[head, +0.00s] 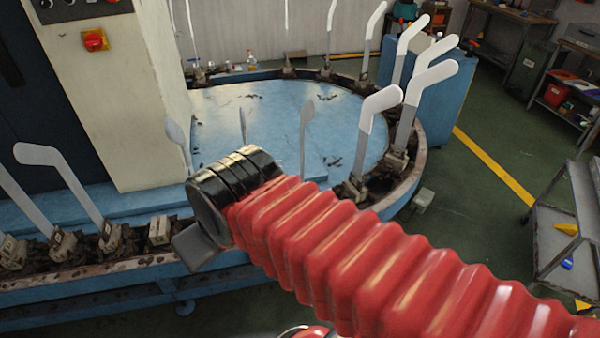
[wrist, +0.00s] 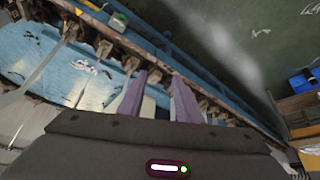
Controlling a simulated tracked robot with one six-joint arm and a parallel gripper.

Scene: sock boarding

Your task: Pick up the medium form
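Several flat, pale foot-shaped forms stand in clamps around the oval machine; one (head: 65,175) leans at the left and another (head: 374,115) stands at the right with a whiter upper part. I cannot tell which one is the medium form. My gripper (wrist: 160,76) shows two purple-grey fingers spread apart in the wrist view, over the machine's rim. A pale patch shows between their bases; I cannot tell what it is. In the head view, one grey finger shows beyond the black wrist, near the front rim, and my arm hides part of the rim.
The clamp rail (head: 95,268) runs along the machine's front edge, with an empty-looking clamp (head: 160,231) left of my gripper. The blue machine top (head: 265,110) is mostly bare. A beige column (head: 120,100) rises at the left. A grey trolley (head: 548,240) stands at the right.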

